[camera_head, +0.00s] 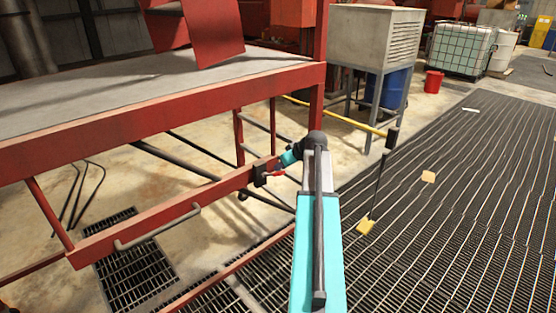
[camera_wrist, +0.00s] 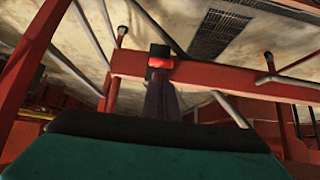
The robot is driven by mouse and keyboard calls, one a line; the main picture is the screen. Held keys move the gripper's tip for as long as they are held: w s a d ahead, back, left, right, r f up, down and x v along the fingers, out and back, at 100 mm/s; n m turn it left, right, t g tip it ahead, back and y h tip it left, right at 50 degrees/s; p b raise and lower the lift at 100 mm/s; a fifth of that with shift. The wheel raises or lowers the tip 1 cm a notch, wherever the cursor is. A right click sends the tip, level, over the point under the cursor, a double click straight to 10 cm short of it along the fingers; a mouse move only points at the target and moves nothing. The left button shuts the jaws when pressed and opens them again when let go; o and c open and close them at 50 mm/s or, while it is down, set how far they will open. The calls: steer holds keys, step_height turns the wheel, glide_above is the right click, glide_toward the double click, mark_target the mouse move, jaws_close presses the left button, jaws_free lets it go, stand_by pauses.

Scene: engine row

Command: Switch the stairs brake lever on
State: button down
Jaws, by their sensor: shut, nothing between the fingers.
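The stairs brake lever (camera_head: 264,176) is a small dark block with a red part, mounted on the red stair rail in the head view. In the wrist view the lever (camera_wrist: 160,62) shows as a black block with a red face, just beyond my fingertips. My gripper (camera_head: 276,165) is right at the lever in the head view, partly hidden by my arm. In the wrist view my gripper (camera_wrist: 160,90) shows dark fingers, shut with nothing between them. I cannot tell whether the fingers touch the lever or whether it is on or off.
The red platform (camera_head: 160,120) with a grey top stands at the left, above the lever. A grey handle (camera_head: 158,228) sticks out from the red rail (camera_head: 100,243). Grated floor (camera_head: 440,200) lies open at the right. A grey cabinet (camera_head: 372,38) stands behind.

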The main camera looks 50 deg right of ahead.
steer(key=shift+s+a+f, duration=0.1)
steer(key=shift+f, duration=0.1)
stand_by(0.3)
steer(key=shift+f+b, duration=0.2)
steer(key=shift+b, duration=0.25)
